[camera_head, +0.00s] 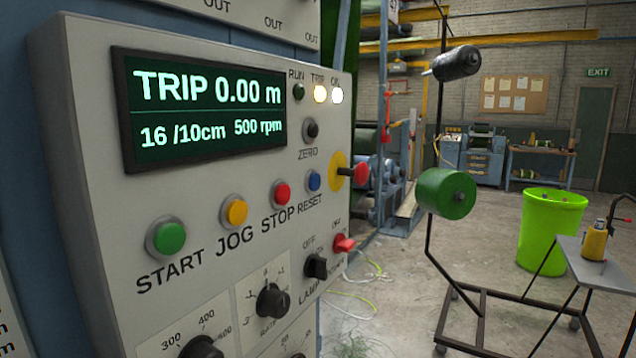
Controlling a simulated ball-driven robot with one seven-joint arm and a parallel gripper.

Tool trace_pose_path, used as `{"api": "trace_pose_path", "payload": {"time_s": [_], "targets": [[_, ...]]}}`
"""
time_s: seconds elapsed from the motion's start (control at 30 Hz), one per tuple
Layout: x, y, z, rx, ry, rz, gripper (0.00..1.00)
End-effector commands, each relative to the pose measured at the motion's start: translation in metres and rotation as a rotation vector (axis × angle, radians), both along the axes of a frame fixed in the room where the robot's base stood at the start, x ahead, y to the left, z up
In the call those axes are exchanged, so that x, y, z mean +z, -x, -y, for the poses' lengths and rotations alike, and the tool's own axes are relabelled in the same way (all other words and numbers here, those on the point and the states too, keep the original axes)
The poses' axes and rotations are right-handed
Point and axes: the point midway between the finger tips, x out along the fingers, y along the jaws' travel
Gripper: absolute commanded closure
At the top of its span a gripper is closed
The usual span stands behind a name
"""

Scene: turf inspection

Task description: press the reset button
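A light grey control panel (120,200) fills the left half of the head camera view, seen at an angle. The reset button (314,181) is small, round and blue, above the label RESET. To its left in a rising row are the green START button (169,238), the yellow JOG button (234,212) and the red STOP button (281,193). The display (205,106) reads TRIP 0.00 m, 16 /10cm, 500 rpm. The RUN lamp (299,91) looks dark. My gripper is not in view.
Black knobs (272,300) stand below. A wheeled stand with a green spool (446,194), a lime bin (551,230) and a small table (598,255) are at right. Concrete floor lies between.

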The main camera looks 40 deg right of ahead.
Motion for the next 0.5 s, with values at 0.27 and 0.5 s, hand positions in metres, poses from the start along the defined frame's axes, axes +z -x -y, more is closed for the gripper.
{"api": "trace_pose_path", "payload": {"time_s": [0.27, 0.5], "targets": [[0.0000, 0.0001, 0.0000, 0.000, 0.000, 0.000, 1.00], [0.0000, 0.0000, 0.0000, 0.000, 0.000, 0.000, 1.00]]}}
